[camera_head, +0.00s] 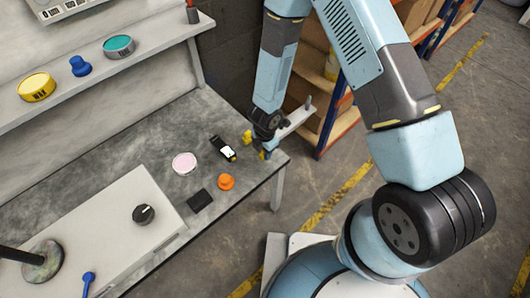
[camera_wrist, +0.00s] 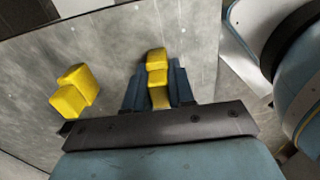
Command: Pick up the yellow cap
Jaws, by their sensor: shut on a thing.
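In the wrist view a yellow cap (camera_wrist: 156,66), a stepped blocky piece, sits between the dark blue fingers of my gripper (camera_wrist: 158,88). The fingers are shut on it from both sides. A second, similar yellow piece (camera_wrist: 75,91) is to the left, apart from the fingers, over the grey worktop. In the head view my gripper (camera_head: 265,153) is at the right end of the workbench, with its fingers small and partly hidden by my wrist. One yellow piece (camera_head: 247,137) shows just left of it. Whether the held cap touches the worktop is unclear.
The grey workbench (camera_head: 130,135) also bears a black device (camera_head: 223,149), a pink-topped disc (camera_head: 184,163), an orange knob (camera_head: 225,181) and a dark flat square (camera_head: 199,201). A shelf (camera_head: 85,85) above holds tins. A rack (camera_head: 335,110) stands behind.

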